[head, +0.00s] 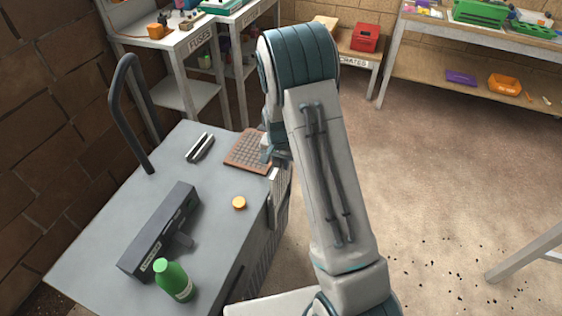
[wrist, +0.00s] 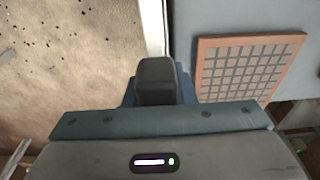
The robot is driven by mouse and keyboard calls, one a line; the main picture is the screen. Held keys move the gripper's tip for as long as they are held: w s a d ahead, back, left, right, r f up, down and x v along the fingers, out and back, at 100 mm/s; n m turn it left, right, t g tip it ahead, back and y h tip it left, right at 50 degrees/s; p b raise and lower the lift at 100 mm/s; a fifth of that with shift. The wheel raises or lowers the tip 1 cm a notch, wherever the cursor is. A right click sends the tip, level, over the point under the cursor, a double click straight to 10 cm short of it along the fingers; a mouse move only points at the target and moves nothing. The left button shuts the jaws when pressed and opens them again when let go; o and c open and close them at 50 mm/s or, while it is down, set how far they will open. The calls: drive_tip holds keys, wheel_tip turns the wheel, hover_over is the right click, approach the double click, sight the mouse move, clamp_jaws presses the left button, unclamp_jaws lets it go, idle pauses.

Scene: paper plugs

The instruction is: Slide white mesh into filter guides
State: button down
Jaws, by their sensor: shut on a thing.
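My gripper (head: 279,160) is at the right edge of the grey cabinet's top, partly hidden by my own arm. It is shut on the white mesh (head: 275,186), a pale thin panel that hangs below the fingers along the cabinet's right side. In the wrist view a pale upright strip (wrist: 152,25) runs up from the dark finger block (wrist: 155,80); it looks like the mesh's edge, but I cannot tell for certain. The filter guides cannot be made out, nor whether the mesh is inside them.
A black handle (head: 125,110) rises at the left.

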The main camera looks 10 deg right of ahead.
sight(281, 176)
drive_tip(key=shift+f+b, duration=2.75)
drive_tip(key=shift+f, duration=0.9)
drive_tip(key=shift+r, duration=0.25)
drive_tip(key=shift+f+b, duration=0.35)
drive_tip(key=shift+b, duration=0.1)
idle(1.1)
drive_tip(key=shift+r, duration=0.25)
idle(0.6)
drive_tip(key=shift+f+b, duration=0.25)
drive_tip(key=shift+b, duration=0.1)
idle(0.9)
drive_tip(key=shift+r, duration=0.15)
idle(0.3)
